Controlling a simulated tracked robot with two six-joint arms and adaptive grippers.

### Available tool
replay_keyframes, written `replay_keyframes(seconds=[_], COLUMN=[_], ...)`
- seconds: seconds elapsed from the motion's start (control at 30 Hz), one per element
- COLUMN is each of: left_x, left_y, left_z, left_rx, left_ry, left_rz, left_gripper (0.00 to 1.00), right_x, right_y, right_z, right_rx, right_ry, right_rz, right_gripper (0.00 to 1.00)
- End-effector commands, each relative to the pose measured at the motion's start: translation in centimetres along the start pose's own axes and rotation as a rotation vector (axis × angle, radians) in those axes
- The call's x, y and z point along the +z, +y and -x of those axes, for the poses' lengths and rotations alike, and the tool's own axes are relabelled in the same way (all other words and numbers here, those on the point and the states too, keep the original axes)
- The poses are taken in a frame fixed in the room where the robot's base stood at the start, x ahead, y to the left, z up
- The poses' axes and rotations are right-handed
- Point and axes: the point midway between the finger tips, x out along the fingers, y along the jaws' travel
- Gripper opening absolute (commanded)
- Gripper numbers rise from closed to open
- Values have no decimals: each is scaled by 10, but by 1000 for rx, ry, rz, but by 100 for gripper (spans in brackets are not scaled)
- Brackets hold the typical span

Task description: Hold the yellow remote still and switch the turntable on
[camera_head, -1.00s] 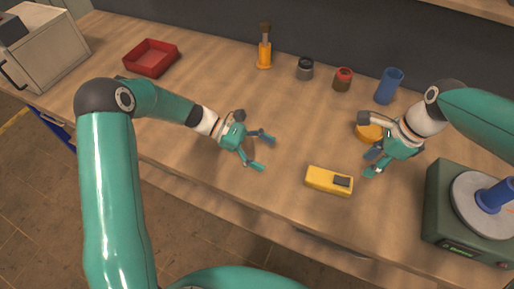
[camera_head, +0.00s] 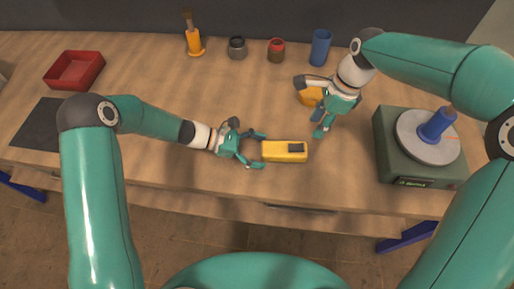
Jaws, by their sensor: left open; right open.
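The yellow remote (camera_head: 279,153) lies flat on the bench near its front edge, with a dark button patch (camera_head: 296,148) at its right end. My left gripper (camera_head: 262,151) is open at the remote's left end, with one finger on the far side and one on the near side; I cannot tell whether they touch it. My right gripper (camera_head: 318,131) is open, above the bench just beyond the remote's right end. The turntable is a green box (camera_head: 391,160) with a grey disc (camera_head: 412,147) on top, to the right. A blue cylinder (camera_head: 436,126) stands on the disc.
An orange round thing (camera_head: 309,96) is partly hidden behind my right gripper. A red tray (camera_head: 74,70), an orange-handled brush (camera_head: 194,40), a grey jar (camera_head: 237,47), a red-topped jar (camera_head: 276,50) and a blue cup (camera_head: 320,47) stand along the back. A dark mat (camera_head: 40,128) lies at left.

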Motion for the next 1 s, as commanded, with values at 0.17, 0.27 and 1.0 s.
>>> replay_keyframes(seconds=[0.17, 0.27, 1.0], left_x=[0, 0, 0], left_y=[0, 0, 0], left_z=[0, 0, 0], left_rx=[0, -1, -1], left_ry=[0, 0, 0], left_rz=[0, 0, -1], left_gripper=[82, 66, 13], right_x=[0, 0, -8], right_y=[0, 0, 5], right_z=[0, 0, 28], right_rx=[0, 0, 49], right_ry=[0, 0, 252], right_rz=[0, -1, -166], right_gripper=[42, 42, 0])
